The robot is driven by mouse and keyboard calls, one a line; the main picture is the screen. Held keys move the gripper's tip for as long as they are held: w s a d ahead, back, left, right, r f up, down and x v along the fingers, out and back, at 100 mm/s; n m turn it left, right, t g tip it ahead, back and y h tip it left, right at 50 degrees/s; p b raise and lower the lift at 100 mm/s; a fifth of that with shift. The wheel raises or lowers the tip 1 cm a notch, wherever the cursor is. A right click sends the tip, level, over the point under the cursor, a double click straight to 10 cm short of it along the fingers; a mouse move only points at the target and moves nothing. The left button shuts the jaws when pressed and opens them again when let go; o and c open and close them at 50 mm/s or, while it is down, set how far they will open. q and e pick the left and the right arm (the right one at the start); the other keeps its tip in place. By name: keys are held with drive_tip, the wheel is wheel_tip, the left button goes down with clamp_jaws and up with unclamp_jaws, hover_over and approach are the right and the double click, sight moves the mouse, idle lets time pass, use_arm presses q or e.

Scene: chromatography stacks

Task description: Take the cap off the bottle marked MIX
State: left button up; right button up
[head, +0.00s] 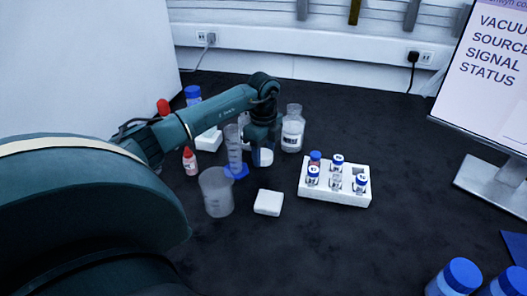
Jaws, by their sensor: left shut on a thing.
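My left gripper (262,143) points down at the centre of the bench and is shut on a small white and blue thing (263,158), mostly hidden by the fingers. I cannot tell for sure whether it is a cap. A clear bottle (292,130) with a pale label stands upright just right of the gripper, apart from it. No cap shows on its neck. The label's writing is too small to read, so I cannot confirm MIX. My right gripper is not in view.
A measuring cylinder (234,152) on a blue base and a beaker (217,192) stand left of the gripper. A white block (268,202) and a white vial rack (335,193) lie in front. A red-capped dropper bottle (190,161) is further left. A screen (490,75) stands right.

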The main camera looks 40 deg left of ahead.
sight(264, 154)
use_arm(q)
drive_tip(key=o, duration=1.1)
drive_tip(key=shift+f, duration=0.1)
wheel_tip(264, 154, up, 12)
drive_tip(key=shift+r+p, duration=0.15)
drive_tip(key=shift+p, duration=0.5)
